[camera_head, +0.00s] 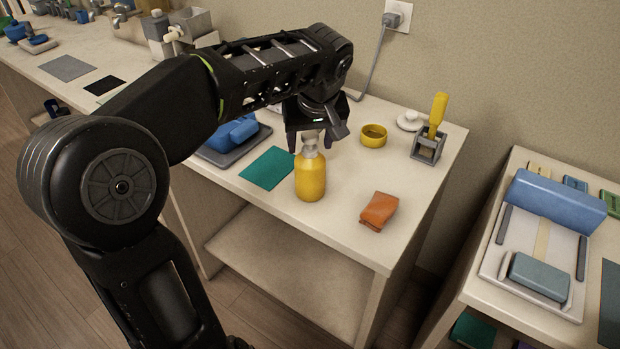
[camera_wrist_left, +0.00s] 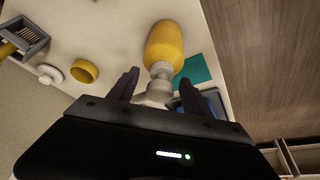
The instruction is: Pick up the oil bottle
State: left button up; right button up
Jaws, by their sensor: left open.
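The oil bottle is yellow with a grey neck and cap and stands upright on the beige counter, in the middle of the head view (camera_head: 311,178). My left gripper (camera_head: 318,133) reaches over the counter and points down just above and behind the bottle's cap. In the left wrist view the bottle (camera_wrist_left: 172,46) shows beyond the fingers, with its cap end between the two open fingers (camera_wrist_left: 158,90). The fingers look apart from the bottle, though the exact gap is hard to tell. My right gripper is not in view.
A teal mat (camera_head: 267,168) and a blue object on a tray (camera_head: 232,133) lie left of the bottle. An orange cloth (camera_head: 379,210), a yellow ring-like cup (camera_head: 373,136) and a grey holder (camera_head: 428,146) with a yellow-handled tool stand right. The counter's front edge is near the bottle.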

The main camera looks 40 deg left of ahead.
pick_arm(q)
jog(key=shift+c, duration=0.5)
grip_shut()
dwell(0.9)
